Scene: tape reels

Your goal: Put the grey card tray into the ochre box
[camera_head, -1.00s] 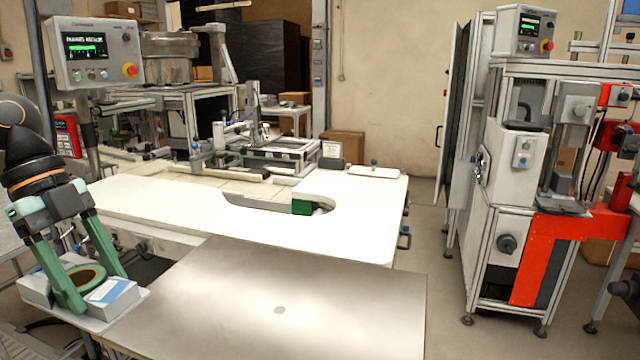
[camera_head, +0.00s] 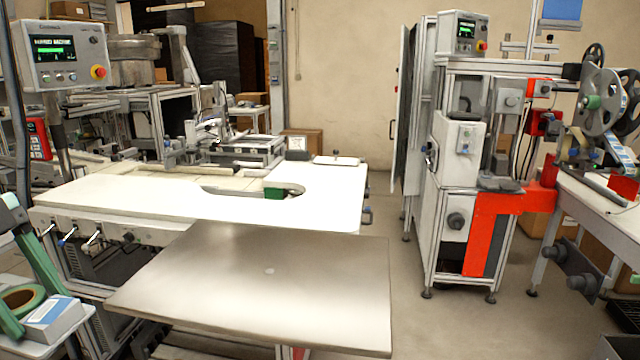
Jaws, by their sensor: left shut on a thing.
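My right gripper is out of view. I cannot pick out the ochre box with certainty; a brown carton (camera_head: 300,142) stands far back.
A bare metal table (camera_head: 270,300) lies in front, with a white worktop (camera_head: 120,200) behind it. A machine with a red panel (camera_head: 490,235) stands at the right, beside a reel table (camera_head: 600,205). Open floor lies between the metal table and the machine.

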